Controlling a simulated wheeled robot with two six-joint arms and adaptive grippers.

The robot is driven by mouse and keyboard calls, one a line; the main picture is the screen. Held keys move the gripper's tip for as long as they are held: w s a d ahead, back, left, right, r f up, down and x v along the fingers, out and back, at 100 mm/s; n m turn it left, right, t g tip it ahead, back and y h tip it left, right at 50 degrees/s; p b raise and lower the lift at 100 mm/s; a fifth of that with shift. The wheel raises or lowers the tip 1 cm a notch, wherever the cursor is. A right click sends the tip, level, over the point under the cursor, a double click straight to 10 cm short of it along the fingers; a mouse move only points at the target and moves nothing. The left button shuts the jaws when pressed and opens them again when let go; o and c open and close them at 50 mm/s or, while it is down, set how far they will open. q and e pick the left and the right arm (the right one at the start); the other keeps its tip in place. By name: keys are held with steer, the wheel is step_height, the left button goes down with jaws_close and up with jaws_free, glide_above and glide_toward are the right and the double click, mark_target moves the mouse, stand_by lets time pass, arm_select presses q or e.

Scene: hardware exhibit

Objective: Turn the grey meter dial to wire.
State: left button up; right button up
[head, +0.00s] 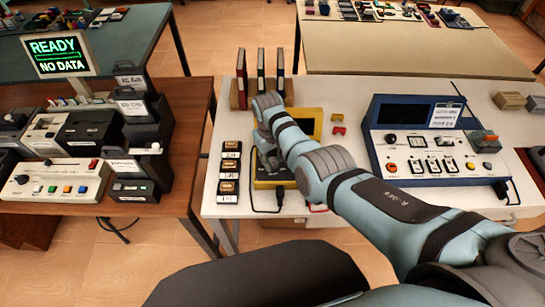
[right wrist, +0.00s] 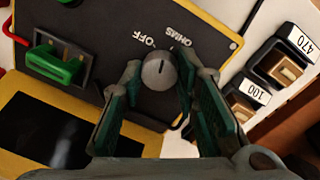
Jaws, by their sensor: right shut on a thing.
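The meter is a yellow case with a black face (right wrist: 95,30), lying on the white table. In the head view its yellow edge (head: 318,114) shows around my right arm. The grey dial (right wrist: 160,72) is round with a dark line on its top. "OFF" and "OHMS" labels stand beside it; I see no "wire" label, and my fingers cover part of the face. My right gripper (head: 267,158) is shut on the dial, one finger on each side. My left gripper is not in view.
A green plug block (right wrist: 55,65) and dark screen (right wrist: 40,130) are on the meter. Small component boxes labelled 470 (right wrist: 283,68) and 100 (right wrist: 245,98) stand beside it. A blue instrument (head: 425,140) stands to the right, upright books (head: 261,80) behind.

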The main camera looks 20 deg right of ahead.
mark_target(270, 159)
steer(key=m, duration=0.6)
steer(key=shift+w+b, duration=0.15)
steer(key=shift+b, duration=0.25)
steer(key=m+b, duration=0.1)
steer(key=m, duration=0.5)
steer(key=shift+g, duration=0.3)
steer(key=shift+m, duration=0.3)
steer(key=o, duration=1.2)
steer(key=shift+c, duration=0.2)
step_height(270, 159, up, 12)
steer(key=shift+w+a, duration=0.25)
steer(key=shift+w, duration=0.05)
